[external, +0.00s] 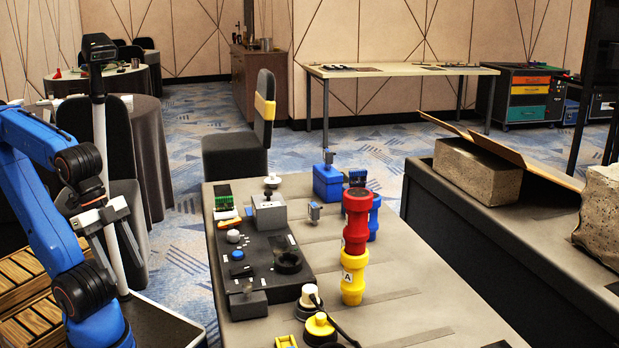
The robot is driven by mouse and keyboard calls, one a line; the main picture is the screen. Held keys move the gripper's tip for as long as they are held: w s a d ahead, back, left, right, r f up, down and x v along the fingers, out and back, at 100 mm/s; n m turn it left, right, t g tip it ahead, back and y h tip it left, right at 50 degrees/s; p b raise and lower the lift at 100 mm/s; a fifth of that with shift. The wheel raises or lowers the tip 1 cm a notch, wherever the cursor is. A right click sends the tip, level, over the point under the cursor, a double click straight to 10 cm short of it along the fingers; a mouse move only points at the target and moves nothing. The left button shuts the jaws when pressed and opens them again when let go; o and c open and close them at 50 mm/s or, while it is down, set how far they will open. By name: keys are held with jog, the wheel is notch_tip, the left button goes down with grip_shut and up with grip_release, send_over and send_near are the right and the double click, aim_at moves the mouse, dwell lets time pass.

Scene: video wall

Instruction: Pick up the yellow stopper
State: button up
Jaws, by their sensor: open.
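A round yellow piece with a pale knob, which looks like the yellow stopper (320,326), sits at the front edge of the near table. A black cord or strip runs beside it, and its lower part is cut off by the picture's edge. A yellow piece marked A (353,278) stands upright further back, with a red piece (357,222) stacked on it. My gripper (112,212) is at the left, off the table and well left of both yellow pieces. It is open, and I see nothing between its jaws.
A dark control panel (238,282) with knobs lies along the table's left side. Blue pieces (327,182) stand at its back. The table's right part (430,290) is mostly clear. A dark counter with a stone block (478,170) stands at the right.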

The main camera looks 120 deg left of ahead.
jog(key=w+r+n+g, duration=0.1)
jog(key=w+r+n, duration=0.2)
jog(key=w+r, duration=0.75)
notch_tip(320, 180, up, 7)
jog(key=n+g, duration=0.4)
jog(key=n, duration=0.5)
send_over(321, 315)
notch_tip(321, 315, down, 16)
jog(key=shift+f, duration=0.25)
jog(key=shift+c, duration=0.4)
jog(key=c, duration=0.7)
